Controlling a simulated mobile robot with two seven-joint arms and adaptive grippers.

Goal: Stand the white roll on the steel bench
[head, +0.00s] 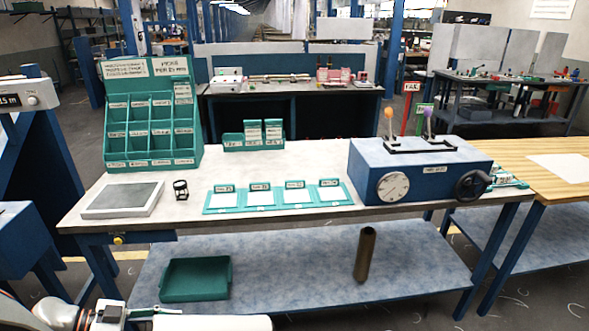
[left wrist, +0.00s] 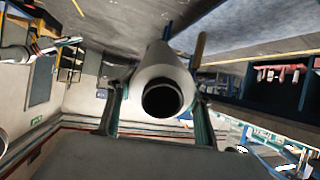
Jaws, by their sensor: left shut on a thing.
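The white roll (left wrist: 163,70) is in my left gripper (left wrist: 158,112). In the left wrist view its round end with a dark hollow core faces the camera, with a finger on each side. In the head view the roll (head: 215,323) lies sideways along the bottom edge, partly cut off, and my left gripper (head: 150,314) is at its left end. Both are in front of the bench (head: 320,165), apart from its pale grey top. The bench has blue legs and a lower shelf. My right gripper is not in view.
On the bench are a green pigeonhole rack (head: 150,118), a grey slab (head: 122,200), a small black stand (head: 181,190), a green card tray (head: 280,197) and a blue lever box (head: 420,172). The lower shelf holds a green bin (head: 195,279) and a brown tube (head: 365,254).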

